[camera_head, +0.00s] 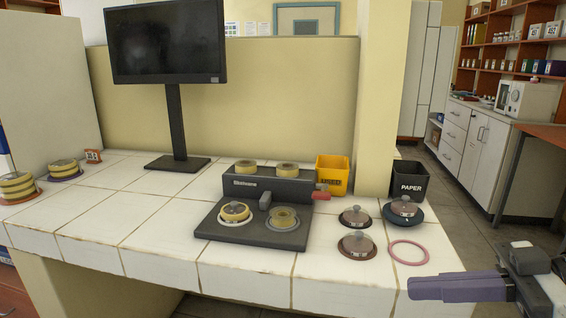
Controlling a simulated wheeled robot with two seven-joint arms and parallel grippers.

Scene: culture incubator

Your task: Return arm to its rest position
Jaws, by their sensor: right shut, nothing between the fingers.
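My right gripper (460,287) comes in at the lower right of the head view, with purple-grey fingers pointing left. It is shut and holds nothing. It is in front of the tiled bench's right end, near a pink ring (408,253) lying flat on the tiles, and apart from it in the picture. My left gripper is not in view. The culture incubator (267,190) is a dark grey device on the bench. It has two round wells in front, a dish (235,211) in the left well and a yellowish round piece (283,217) in the right one.
Several lidded dishes, one here (357,244), stand right of the device. A yellow bin (332,175) and a black paper bin (407,180) are behind them. A monitor (168,45) stands at the back left. Stacked dishes (17,186) are at far left. The bench's left-middle tiles are clear.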

